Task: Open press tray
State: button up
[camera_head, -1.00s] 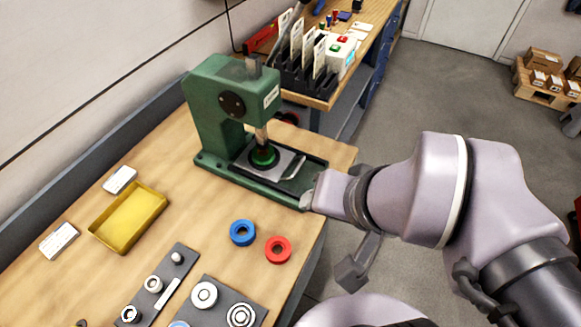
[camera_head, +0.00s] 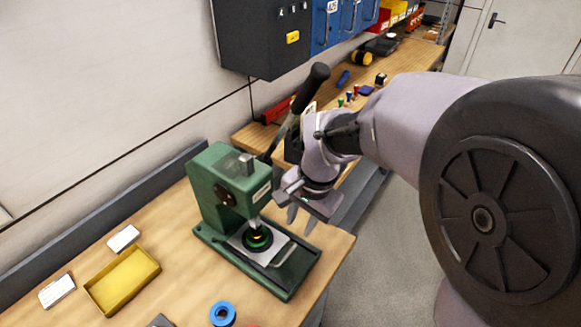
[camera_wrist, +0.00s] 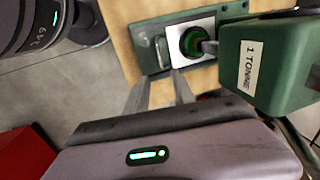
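The green press (camera_head: 212,178) stands on the wooden bench, with a "1 TONNE" label in the wrist view (camera_wrist: 258,68). Its tray, a pale metal plate (camera_head: 262,255), lies on the green base under the ram and carries a dark green round piece (camera_head: 257,238). The tray's handle (camera_head: 284,253) faces the front end of the base; it also shows in the wrist view (camera_wrist: 161,50). My gripper (camera_head: 301,219) is above and to the right of the press base, apart from the handle. In the wrist view its two fingers (camera_wrist: 160,86) are apart and empty.
A yellow tray (camera_head: 122,281), white cards (camera_head: 124,238) and a blue ring (camera_head: 223,314) lie on the bench (camera_head: 185,290). A grey-black cabinet (camera_head: 265,45) hangs on the wall above. Floor shows to the right.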

aim_at(290, 251)
jog(key=f+b, duration=0.1)
jog(key=f, duration=0.3)
jog(key=w+a+f+b, duration=0.1)
jog(key=f, duration=0.3)
jog(key=a+f+b, duration=0.1)
jog(key=f, duration=0.4)
jog(key=shift+w+f+b, duration=0.1)
jog(key=shift+w+b, duration=0.2)
jog(key=shift+b, duration=0.1)
grip_shut()
dwell(0.4)
